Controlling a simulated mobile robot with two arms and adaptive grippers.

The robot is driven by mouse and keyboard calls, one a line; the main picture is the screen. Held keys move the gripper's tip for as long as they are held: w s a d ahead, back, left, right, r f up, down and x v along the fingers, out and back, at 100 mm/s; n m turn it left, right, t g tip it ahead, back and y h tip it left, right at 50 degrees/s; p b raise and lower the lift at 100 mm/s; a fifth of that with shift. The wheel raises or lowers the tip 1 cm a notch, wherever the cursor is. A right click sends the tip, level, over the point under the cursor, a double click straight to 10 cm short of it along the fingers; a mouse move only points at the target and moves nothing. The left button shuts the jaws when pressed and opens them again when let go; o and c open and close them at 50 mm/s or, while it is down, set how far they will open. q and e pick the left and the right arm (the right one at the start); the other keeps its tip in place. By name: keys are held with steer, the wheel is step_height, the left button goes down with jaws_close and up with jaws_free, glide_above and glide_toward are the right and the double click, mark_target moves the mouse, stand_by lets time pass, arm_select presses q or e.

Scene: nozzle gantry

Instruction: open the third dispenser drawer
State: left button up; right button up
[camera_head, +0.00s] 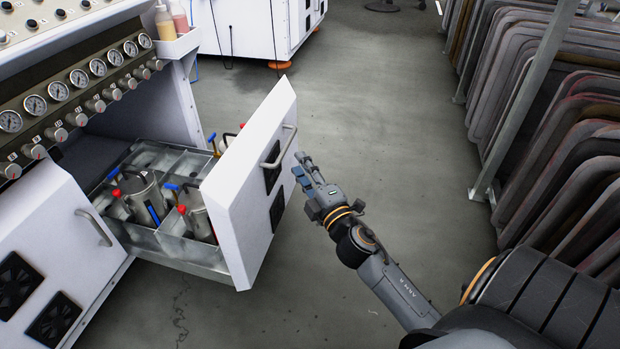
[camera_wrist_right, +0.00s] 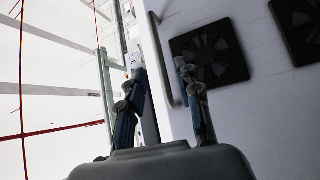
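A dispenser drawer (camera_head: 254,205) with a white front stands pulled out from the white cabinet, its metal tray (camera_head: 192,250) showing. The tray holds several grey canisters (camera_head: 141,194) with red and blue parts. The drawer's bar handle (camera_head: 281,147) is on its outer face; it also shows in the right wrist view (camera_wrist_right: 163,62). My right gripper (camera_head: 301,167) is just right of the handle. Its fingers are spread and empty in the right wrist view (camera_wrist_right: 160,80), with the handle lying between them in the picture. My left gripper is not in view.
Another cabinet door (camera_head: 40,245) with a handle is at the lower left, below a row of gauges (camera_head: 78,78). Dark panels (camera_head: 540,150) stand in a rack at the right. Grey floor (camera_head: 370,110) lies clear between the drawer and the rack.

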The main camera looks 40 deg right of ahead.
steer(key=shift+s+a+f, duration=0.15)
steer(key=shift+s, duration=0.8)
steer(key=shift+s+a+f, duration=0.1)
steer(key=shift+s+f, duration=0.05)
steer(key=shift+s, duration=0.8)
